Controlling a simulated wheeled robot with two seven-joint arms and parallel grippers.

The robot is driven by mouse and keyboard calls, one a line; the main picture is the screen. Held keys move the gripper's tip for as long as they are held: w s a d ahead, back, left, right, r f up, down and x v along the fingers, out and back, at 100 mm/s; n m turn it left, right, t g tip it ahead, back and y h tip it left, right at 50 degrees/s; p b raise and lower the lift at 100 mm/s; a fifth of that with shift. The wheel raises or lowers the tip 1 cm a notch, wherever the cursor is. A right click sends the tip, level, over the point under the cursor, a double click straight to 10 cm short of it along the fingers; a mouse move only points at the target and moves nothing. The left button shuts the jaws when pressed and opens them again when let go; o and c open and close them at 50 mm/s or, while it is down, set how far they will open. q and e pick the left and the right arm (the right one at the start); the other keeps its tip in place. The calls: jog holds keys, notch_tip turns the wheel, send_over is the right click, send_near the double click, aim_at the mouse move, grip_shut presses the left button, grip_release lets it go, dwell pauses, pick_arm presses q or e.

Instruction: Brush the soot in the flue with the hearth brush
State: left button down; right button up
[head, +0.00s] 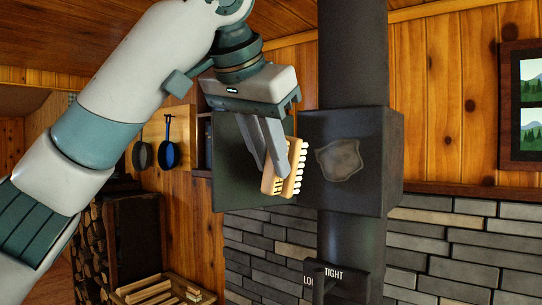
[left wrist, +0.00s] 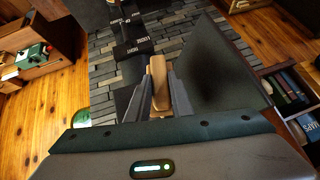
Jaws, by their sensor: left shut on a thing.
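My left gripper (head: 275,172) is shut on the hearth brush (head: 284,179), which has a tan wooden body and pale bristles pointing right. In the left wrist view the brush's wooden body (left wrist: 157,84) sits between the two grey fingers. The flue has a dark square box (head: 382,145) on its pipe, with a brownish-grey soot patch (head: 340,160) on the side facing me. The brush appears just left of the patch; a gap shows between bristles and patch. A dark flat panel (head: 232,165) stands left of the box, behind the gripper. My right gripper is out of view.
A lever with a plate marked LOOSE and TIGHT (head: 335,272) is on the pipe below the box. Pans (head: 168,152) hang on the wall at left. A crate of split wood (head: 160,290) and stacked logs (head: 88,245) stand below. A shelf of books (left wrist: 285,88) shows at right in the wrist view.

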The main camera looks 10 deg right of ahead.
aim_at(292, 155)
pick_arm(q)
jog(key=shift+w+d, duration=0.15)
jog(key=shift+w, duration=0.05)
jog(key=shift+w+d+r+p, duration=0.1)
jog(key=shift+w+d+p, duration=0.4)
jog(key=shift+p, duration=0.25)
jog(key=shift+w+d+p, duration=1.25)
jog(key=shift+w+d, duration=0.15)
jog(key=shift+d, duration=0.1)
jog(key=shift+w+d+p, duration=0.4)
jog(key=shift+w+p, duration=0.1)
jog(key=shift+w+d, duration=0.25)
